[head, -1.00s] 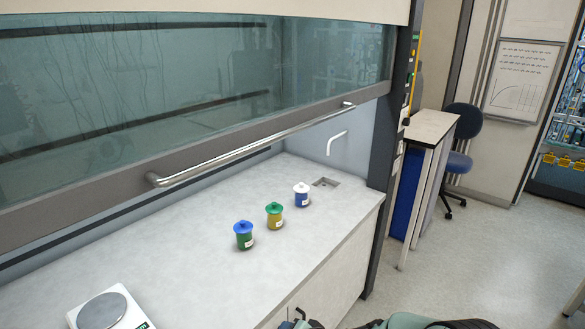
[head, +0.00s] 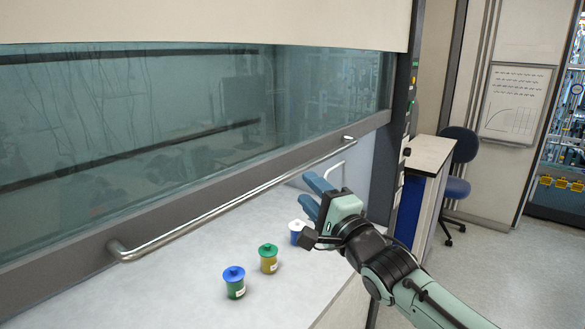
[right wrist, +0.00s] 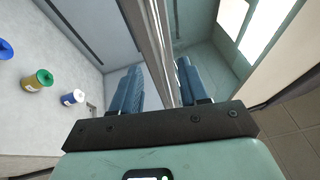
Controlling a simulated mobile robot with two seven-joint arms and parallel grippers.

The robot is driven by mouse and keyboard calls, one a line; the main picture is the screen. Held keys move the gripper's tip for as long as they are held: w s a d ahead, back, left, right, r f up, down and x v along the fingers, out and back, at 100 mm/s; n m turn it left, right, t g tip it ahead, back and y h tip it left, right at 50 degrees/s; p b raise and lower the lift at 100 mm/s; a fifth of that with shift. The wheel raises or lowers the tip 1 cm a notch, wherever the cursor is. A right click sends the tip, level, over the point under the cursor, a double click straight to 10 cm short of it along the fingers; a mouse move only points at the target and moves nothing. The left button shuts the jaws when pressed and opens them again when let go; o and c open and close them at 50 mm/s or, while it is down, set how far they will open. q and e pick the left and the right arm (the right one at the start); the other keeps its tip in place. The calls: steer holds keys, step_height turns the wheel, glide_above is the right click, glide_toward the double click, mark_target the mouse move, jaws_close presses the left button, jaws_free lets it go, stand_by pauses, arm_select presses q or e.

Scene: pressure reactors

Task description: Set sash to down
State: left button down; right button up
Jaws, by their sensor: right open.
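The fume hood sash (head: 130,110) is a glass pane with a grey lower frame, standing partly raised above the worktop. A silver bar handle (head: 230,198) runs along its lower edge. My right gripper (head: 308,190), with blue fingers, is open just in front of the bar near its right end. In the right wrist view the open gripper (right wrist: 160,68) has the bar (right wrist: 152,28) running through the gap between its fingers. No grip on the bar shows. My left gripper is in neither view.
On the pale worktop (head: 180,285) stand a blue-lidded jar (head: 234,283), a green-lidded jar (head: 268,258) and a white-lidded jar (head: 296,231), partly behind my right gripper. A side bench (head: 430,155) and blue chair (head: 457,165) stand to the right.

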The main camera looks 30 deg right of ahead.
mark_target(295, 176)
arm_select(q)
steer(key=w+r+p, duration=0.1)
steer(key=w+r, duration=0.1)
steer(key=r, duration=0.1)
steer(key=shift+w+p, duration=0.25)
steer(key=shift+p, duration=0.1)
arm_select(e)
steer(key=w, duration=0.2)
steer(key=w+r, duration=0.1)
steer(key=w, duration=0.4)
steer(key=shift+w+r, duration=0.2)
steer(key=shift+w, duration=0.1)
